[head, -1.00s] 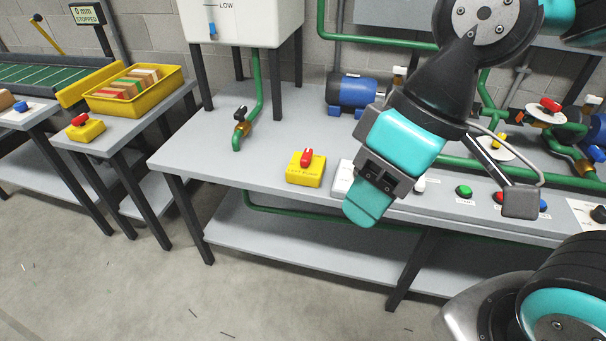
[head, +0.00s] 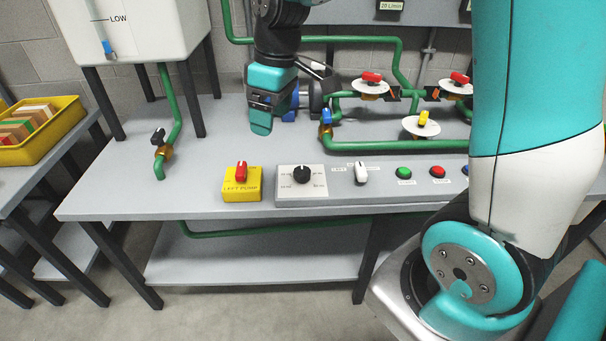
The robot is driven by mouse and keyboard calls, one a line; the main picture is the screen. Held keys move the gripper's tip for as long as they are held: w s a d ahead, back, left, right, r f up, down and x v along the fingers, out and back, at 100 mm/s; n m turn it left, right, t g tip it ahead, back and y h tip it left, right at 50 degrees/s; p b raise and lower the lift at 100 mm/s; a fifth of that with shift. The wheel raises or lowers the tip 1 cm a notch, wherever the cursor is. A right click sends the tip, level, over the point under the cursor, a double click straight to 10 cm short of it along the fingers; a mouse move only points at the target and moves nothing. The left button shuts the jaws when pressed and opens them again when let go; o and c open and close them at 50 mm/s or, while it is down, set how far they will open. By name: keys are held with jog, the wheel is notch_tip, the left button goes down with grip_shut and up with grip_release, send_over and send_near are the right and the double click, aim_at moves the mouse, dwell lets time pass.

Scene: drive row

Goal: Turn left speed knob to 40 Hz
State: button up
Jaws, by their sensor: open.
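The speed knob is a black round knob (head: 302,174) on a pale dial plate (head: 318,188) at the left end of a grey control panel. Its plate has small printed marks that are too small to read surely. Beside it on the left is a yellow box labelled LEFT PUMP (head: 241,188) with a red handle (head: 241,171). My gripper (head: 262,116) hangs above the table, up and left of the knob in the head view, apart from it and empty. It points down; the gap between its fingers is hard to see.
A white lever switch (head: 361,172), a green button (head: 404,173) and a red button (head: 437,171) sit right of the knob. Green pipes with a yellow valve (head: 422,124) run behind the panel. A white tank (head: 135,30) stands at the left.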

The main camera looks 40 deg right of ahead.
jog(key=h+b, duration=0.1)
send_over(302, 170)
notch_tip(302, 170, down, 8)
jog(key=shift+g, duration=0.3)
notch_tip(302, 170, down, 17)
jog(key=shift+f, duration=0.1)
jog(key=c, duration=0.9)
